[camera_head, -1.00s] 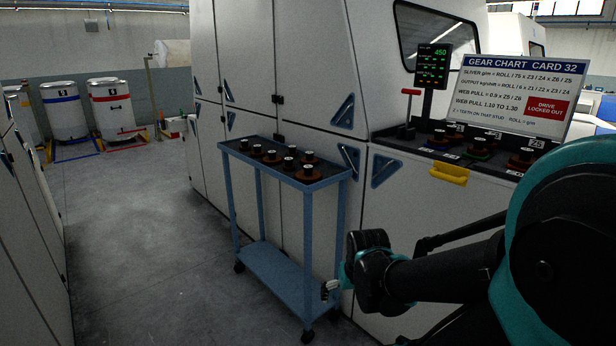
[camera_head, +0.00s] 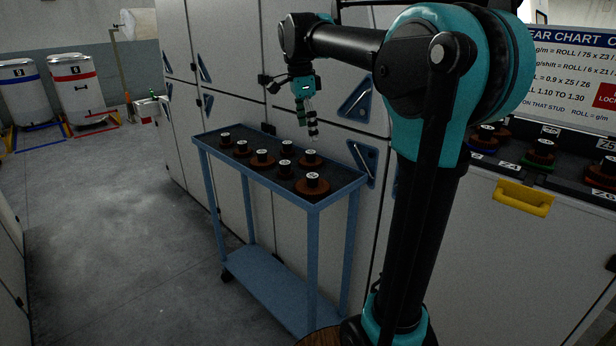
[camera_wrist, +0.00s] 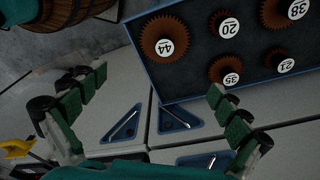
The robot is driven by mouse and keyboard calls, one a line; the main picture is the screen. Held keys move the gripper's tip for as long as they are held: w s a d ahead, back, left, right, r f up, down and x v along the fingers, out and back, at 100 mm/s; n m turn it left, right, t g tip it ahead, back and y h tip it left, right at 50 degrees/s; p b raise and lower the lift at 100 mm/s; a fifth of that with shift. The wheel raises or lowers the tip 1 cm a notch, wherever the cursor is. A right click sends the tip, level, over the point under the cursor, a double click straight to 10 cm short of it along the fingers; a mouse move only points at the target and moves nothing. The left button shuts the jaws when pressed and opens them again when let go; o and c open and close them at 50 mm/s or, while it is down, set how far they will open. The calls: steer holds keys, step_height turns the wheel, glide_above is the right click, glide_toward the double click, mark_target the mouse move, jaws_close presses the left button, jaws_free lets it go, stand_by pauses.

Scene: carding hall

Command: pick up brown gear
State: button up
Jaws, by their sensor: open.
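Several brown gears with dark hubs and white number labels stand on the top of a blue cart. In the wrist view I read a brown gear marked 44 (camera_wrist: 165,40), one marked 35 (camera_wrist: 226,72), one marked 20 (camera_wrist: 225,25), one marked 38 (camera_wrist: 294,10) and one marked 21 (camera_wrist: 282,64). The largest gear (camera_head: 313,185) is at the cart's near right end in the head view. My gripper (camera_head: 310,132) is open and empty above the back edge of the cart top. In the wrist view its fingers (camera_wrist: 152,92) are spread wide, with cabinet panels between them.
The blue cart (camera_head: 313,250) stands against white machine panels with blue triangular handles (camera_head: 356,99). At right are a counter with more gears, a yellow handle (camera_head: 523,198) and a gear chart sign (camera_head: 570,60). Open floor (camera_head: 110,230) lies left. Drums (camera_head: 83,92) stand far left.

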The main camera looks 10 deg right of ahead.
mark_target(312, 176)
steer(key=f, duration=0.5)
steer(key=d+f, duration=0.1)
steer(key=f, duration=0.5)
steer(key=w+f, duration=0.1)
steer(key=f, duration=0.4)
steer(key=shift+d+f, duration=0.25)
steer(key=shift+d, duration=0.05)
steer(key=c, duration=1.6)
steer(key=shift+c, duration=0.2)
